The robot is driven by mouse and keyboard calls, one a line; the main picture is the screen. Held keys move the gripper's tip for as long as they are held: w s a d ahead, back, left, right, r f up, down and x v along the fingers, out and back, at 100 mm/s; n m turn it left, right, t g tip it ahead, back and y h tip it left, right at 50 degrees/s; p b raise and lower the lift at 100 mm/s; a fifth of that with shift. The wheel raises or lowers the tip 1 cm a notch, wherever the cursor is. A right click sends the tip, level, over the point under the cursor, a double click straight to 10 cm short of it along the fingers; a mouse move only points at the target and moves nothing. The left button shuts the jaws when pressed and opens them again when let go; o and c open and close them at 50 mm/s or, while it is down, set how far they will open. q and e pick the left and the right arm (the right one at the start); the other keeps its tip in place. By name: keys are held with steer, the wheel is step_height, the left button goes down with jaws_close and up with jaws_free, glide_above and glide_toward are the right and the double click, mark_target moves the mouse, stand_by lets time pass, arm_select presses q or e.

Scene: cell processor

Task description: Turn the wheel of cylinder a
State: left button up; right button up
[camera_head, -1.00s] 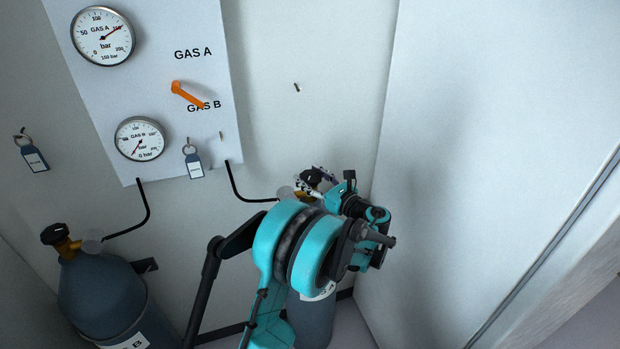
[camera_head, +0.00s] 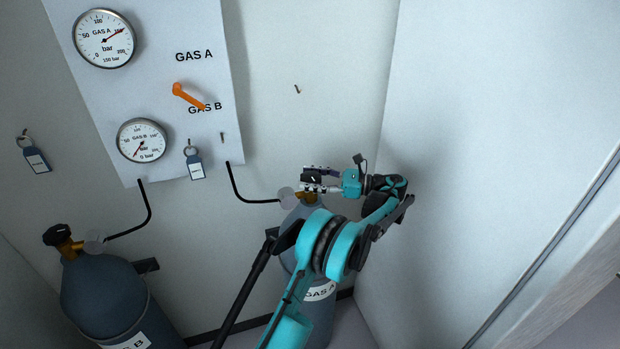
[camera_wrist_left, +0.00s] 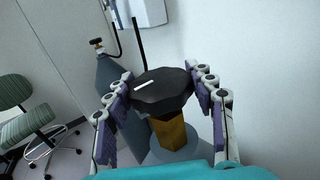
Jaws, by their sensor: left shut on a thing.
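Cylinder A (camera_head: 319,311) is a dark grey gas bottle labelled GAS A, standing at the wall, partly hidden behind my left arm. Its black wheel (camera_head: 313,180) sits on top of a brass valve. In the left wrist view the wheel (camera_wrist_left: 162,92) has a white mark on top and lies between the two fingers, with the brass stem (camera_wrist_left: 171,133) below. My left gripper (camera_head: 321,180) reaches in from the right side and is shut on the wheel. In the left wrist view my left gripper (camera_wrist_left: 160,100) has a finger on each side of it. My right gripper is not in view.
Cylinder B (camera_head: 108,298) with its black wheel (camera_head: 57,235) stands at the lower left. The panel (camera_head: 160,95) carries two gauges and an orange lever (camera_head: 188,96). A black hose (camera_head: 240,190) runs to cylinder A. A side wall (camera_head: 480,150) bounds the right.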

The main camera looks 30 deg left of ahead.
mark_target(310, 175)
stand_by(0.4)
arm_select(q)
steer(key=o, duration=1.2)
steer(key=shift+r, duration=0.1)
step_height(310, 175, up, 10)
steer(key=shift+f, duration=0.1)
